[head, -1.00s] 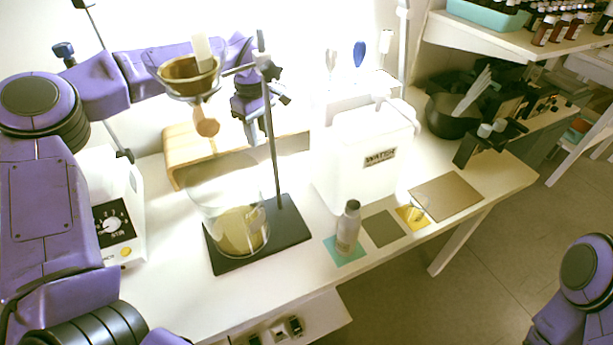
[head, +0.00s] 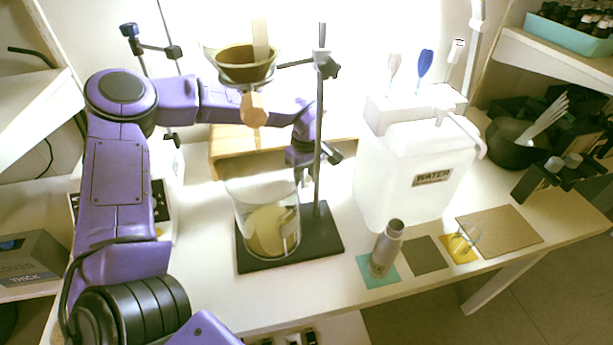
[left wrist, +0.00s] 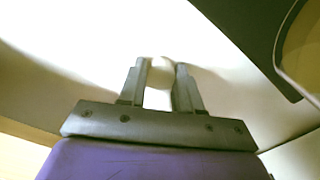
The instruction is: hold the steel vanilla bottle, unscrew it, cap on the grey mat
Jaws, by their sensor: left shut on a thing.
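A grey metal bottle (head: 384,255) stands on a teal mat (head: 366,273) near the table's front edge. Its top is narrow; I cannot tell whether a cap is on it. The grey mat (head: 428,254) lies just right of it, bare. My left gripper (head: 301,157) is behind the stand rod, partly hidden, well apart from the bottle. In the left wrist view, my left gripper (left wrist: 162,66) is shut on a small pale rounded thing (left wrist: 161,72), blurred and too unclear to name. My right gripper is not in view.
The stand (head: 319,120) holds a funnel above a glass beaker (head: 268,215) on its dark base (head: 321,238). A white water container (head: 405,185) stands behind the bottle. A yellow mat (head: 456,252) and a brown mat (head: 510,232) lie to the right.

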